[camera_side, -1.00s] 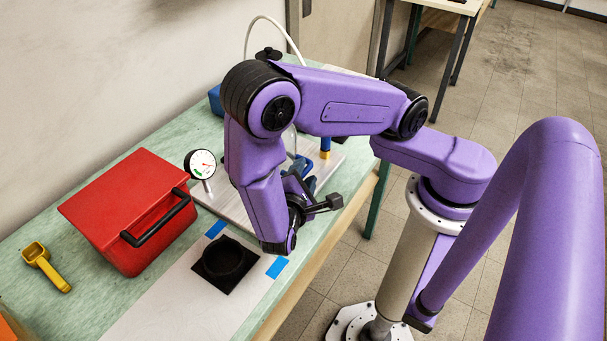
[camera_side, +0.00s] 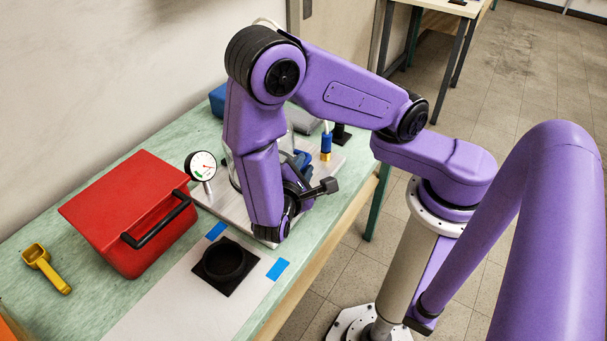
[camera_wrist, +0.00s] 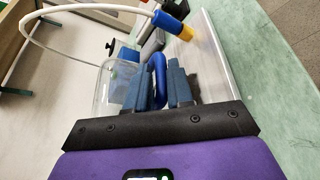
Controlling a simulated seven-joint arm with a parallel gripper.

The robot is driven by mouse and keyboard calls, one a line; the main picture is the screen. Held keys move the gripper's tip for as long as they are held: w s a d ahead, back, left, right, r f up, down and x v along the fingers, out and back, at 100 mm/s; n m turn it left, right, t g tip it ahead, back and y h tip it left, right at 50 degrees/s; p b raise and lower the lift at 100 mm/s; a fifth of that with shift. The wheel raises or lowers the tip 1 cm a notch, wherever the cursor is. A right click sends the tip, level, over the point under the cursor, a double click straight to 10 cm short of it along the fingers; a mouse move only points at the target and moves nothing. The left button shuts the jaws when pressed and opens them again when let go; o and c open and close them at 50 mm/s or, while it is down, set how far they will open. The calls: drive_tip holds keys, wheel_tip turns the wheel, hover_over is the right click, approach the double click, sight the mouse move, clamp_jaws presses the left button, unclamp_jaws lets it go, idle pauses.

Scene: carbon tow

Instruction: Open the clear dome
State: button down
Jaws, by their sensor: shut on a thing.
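The clear dome (camera_wrist: 112,88) shows at the left of the fingers in the wrist view. Its blue handle (camera_wrist: 159,72) lies between my gripper's two blue-grey fingers (camera_wrist: 160,88), which are shut on it. In the side view my arm hides most of the dome; a clear edge (camera_side: 229,163) shows left of my forearm. My gripper (camera_side: 300,163) is partly hidden there behind my wrist, low over the pale board (camera_side: 209,202). I cannot tell whether the dome is raised from its seat.
A dial gauge (camera_side: 202,165) stands left of the dome, near a red box (camera_side: 128,211). A blue and yellow fitting (camera_side: 326,145) with a white hose (camera_wrist: 48,16) is close by. A black square with a round recess (camera_side: 224,263) lies in front between blue tapes.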

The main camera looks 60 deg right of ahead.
drive_tip(key=w+r+n, duration=0.1)
drive_tip(key=r, duration=0.1)
drive_tip(key=w+r+n+g, duration=0.1)
drive_tip(key=w+r, duration=0.1)
drive_tip(key=r, duration=0.1)
drive_tip(key=w+r+n+g, duration=0.1)
drive_tip(key=w+r, duration=0.1)
drive_tip(key=r, duration=0.1)
drive_tip(key=shift+r+y, duration=0.1)
drive_tip(key=shift+y, duration=0.2)
drive_tip(key=w+r+n, duration=0.1)
drive_tip(key=w, duration=0.1)
drive_tip(key=w+r+n+g, duration=0.1)
drive_tip(key=w+r, duration=0.1)
drive_tip(key=w+r+g, duration=0.1)
drive_tip(key=w+r, duration=0.1)
drive_tip(key=shift+w+n, duration=0.35)
drive_tip(key=shift+n, duration=0.05)
drive_tip(key=w+n, duration=0.1)
drive_tip(key=w, duration=1.6)
drive_tip(key=shift+w+a+r+g, duration=0.2)
drive_tip(key=shift+r+g, duration=0.1)
drive_tip(key=shift+r, duration=0.1)
drive_tip(key=shift+w+d, duration=0.1)
drive_tip(key=c, duration=1.1)
unclamp_jaws()
drive_tip(key=shift+r, duration=0.1)
drive_tip(key=shift+v, duration=3.75)
